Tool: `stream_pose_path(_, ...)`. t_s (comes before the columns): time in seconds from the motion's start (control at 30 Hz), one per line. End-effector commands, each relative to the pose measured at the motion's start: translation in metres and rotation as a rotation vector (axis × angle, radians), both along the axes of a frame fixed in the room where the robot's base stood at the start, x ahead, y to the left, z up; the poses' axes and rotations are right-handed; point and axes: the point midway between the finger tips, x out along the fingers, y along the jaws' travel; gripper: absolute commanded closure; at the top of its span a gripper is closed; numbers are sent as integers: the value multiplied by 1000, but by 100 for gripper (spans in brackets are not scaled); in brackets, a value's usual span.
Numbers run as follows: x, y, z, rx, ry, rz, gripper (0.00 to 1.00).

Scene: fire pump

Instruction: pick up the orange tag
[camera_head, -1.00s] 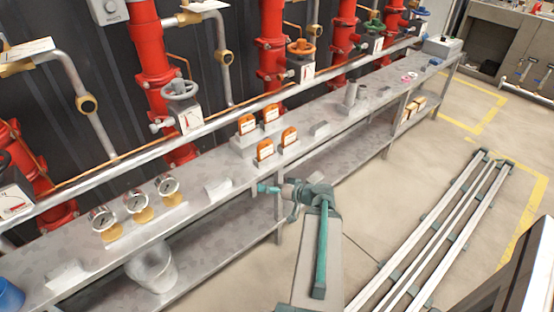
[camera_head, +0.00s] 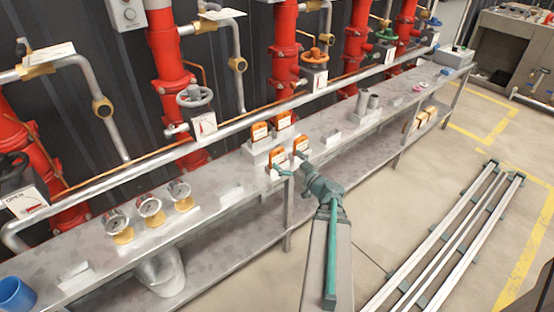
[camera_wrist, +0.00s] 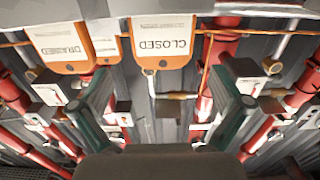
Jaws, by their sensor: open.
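Several orange tags with white labels stand in two rows on the bench. The back row has a left tag (camera_head: 260,131) and a right tag (camera_head: 283,120); the front row has a left tag (camera_head: 276,158) and a right tag (camera_head: 300,143). My gripper (camera_head: 288,171) is just before the front row. In the wrist view, where the lettering is upside down, my gripper (camera_wrist: 164,88) is open and empty. An orange tag reading CLOSED (camera_wrist: 163,58) lies ahead between the fingers, apart from them. A tag reading DRAINED (camera_wrist: 62,62) is to the left.
The grey bench (camera_head: 225,195) carries gauges (camera_head: 150,207) on the left and grey cylinders (camera_head: 367,103) on the right. Red pipes (camera_head: 172,80) and a long horizontal pipe (camera_head: 135,172) run behind. Rails (camera_head: 440,240) lie on the floor at right.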

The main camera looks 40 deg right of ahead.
Motion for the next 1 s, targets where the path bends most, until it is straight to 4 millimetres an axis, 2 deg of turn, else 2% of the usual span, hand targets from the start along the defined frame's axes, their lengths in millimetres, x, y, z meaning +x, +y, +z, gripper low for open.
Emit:
stream_pose_path(0.17,10,0,-1,0,1,0,0)
stream_pose_path(0.5,52,2,-7,0,1,1,0)
stream_pose_path(0.77,54,3,-7,0,1,-1,0)
stream_pose_path(1.0,54,3,-7,0,1,0,38)
